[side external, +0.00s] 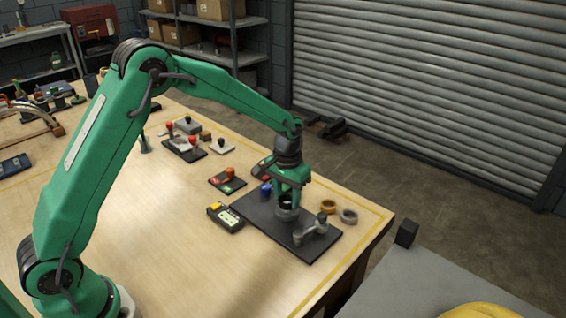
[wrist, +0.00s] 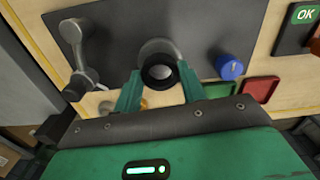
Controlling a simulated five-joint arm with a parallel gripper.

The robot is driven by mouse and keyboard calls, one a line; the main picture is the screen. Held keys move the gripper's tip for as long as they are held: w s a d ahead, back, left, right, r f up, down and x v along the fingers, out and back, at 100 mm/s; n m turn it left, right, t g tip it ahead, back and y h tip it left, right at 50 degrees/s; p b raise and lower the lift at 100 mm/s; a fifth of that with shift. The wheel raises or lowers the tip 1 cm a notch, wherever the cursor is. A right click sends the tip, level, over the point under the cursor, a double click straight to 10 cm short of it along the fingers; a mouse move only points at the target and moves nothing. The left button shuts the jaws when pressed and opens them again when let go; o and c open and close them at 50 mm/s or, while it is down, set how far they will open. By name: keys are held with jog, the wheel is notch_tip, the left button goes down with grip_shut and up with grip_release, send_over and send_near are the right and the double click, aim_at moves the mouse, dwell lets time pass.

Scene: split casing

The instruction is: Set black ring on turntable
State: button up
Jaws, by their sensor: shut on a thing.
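The black ring (wrist: 159,86) is between the two green fingers of my gripper (wrist: 160,84) in the wrist view. My gripper is shut on it. The grey round turntable (wrist: 158,47) shows just behind the ring, partly covered by it. In the side view my gripper (side external: 287,190) points down over the dark plate (side external: 262,222), with the black ring (side external: 285,204) low between its fingers. The grey turntable (side external: 287,215) is directly below the ring. I cannot tell whether the ring touches it.
A grey lever clamp (side external: 312,231) stands on the plate near the turntable. A blue knob (side external: 265,189) is on its other side. A tan ring (side external: 327,206) and a grey ring (side external: 348,216) lie near the table corner. A black-and-yellow device (side external: 225,217) lies left of the plate.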

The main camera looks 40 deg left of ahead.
jog(key=shift+f, duration=0.65)
dwell(1.0)
jog(key=o, duration=1.6)
jog(key=shift+r, duration=0.2)
jog(key=shift+r, duration=3.3)
